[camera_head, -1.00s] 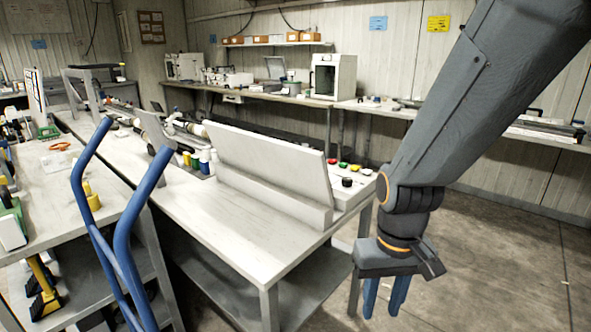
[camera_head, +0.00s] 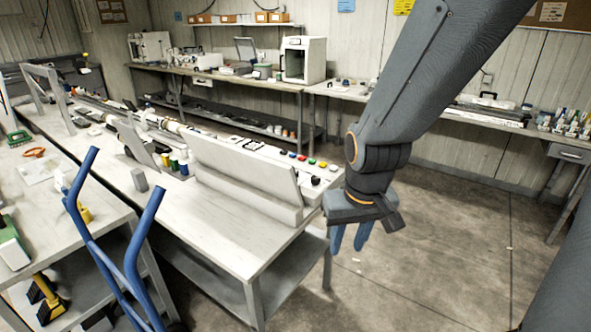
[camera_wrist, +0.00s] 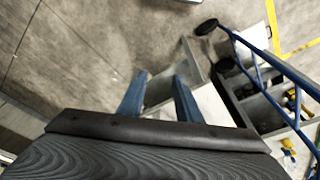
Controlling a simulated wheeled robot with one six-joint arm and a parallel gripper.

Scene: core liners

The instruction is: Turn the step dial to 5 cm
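A white control panel (camera_head: 283,162) with coloured buttons and black knobs lies behind an upright white board on the near table. A black knob (camera_head: 316,181) sits at the panel's right end, close to my arm; I cannot read its markings or tell whether it is the step dial. My gripper (camera_head: 350,246) hangs to the right of the panel, beyond the table's edge, pointing down over the floor. Its two blue fingers are apart and empty. The wrist view also shows the gripper (camera_wrist: 159,100) open, with a table and floor below.
The white board (camera_head: 245,172) rises between the near tabletop (camera_head: 215,218) and the panel. A blue-railed cart (camera_head: 125,255) stands at the front left. A long bench (camera_head: 235,82) runs along the back wall. The floor (camera_head: 430,240) to the right is clear.

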